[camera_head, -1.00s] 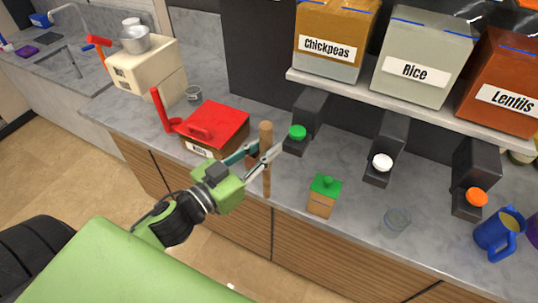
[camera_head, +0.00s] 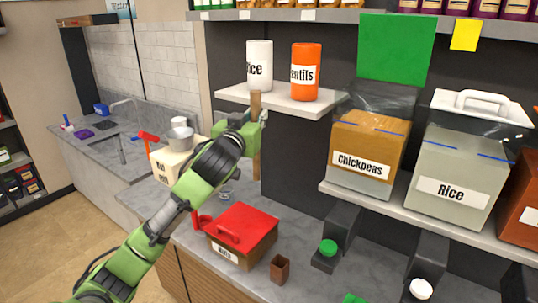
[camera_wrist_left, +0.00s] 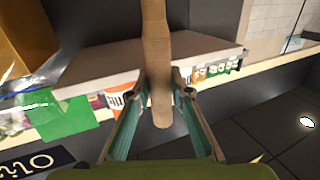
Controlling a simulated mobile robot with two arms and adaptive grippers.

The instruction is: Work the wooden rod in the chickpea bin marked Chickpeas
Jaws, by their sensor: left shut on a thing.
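The wooden rod (camera_head: 256,158) is upright in my left gripper (camera_head: 254,122), raised in front of the dark wall, left of the bins. In the left wrist view the rod (camera_wrist_left: 155,50) passes between the fingers of that gripper (camera_wrist_left: 157,98), which is shut on it. The chickpea bin (camera_head: 358,185), labelled Chickpeas, stands on the right-hand shelf. It has an orange-brown fill, a grey lower part and a clear raised top. The rod is apart from the bin. My right gripper is not in view.
A small shelf (camera_head: 228,95) with white and orange canisters is close to the rod. The Rice bin (camera_head: 437,222) stands right of the chickpea bin. Below are a red-lidded box (camera_head: 245,225), a small brown open holder (camera_head: 280,268) and a green-knobbed dispenser (camera_head: 328,248).

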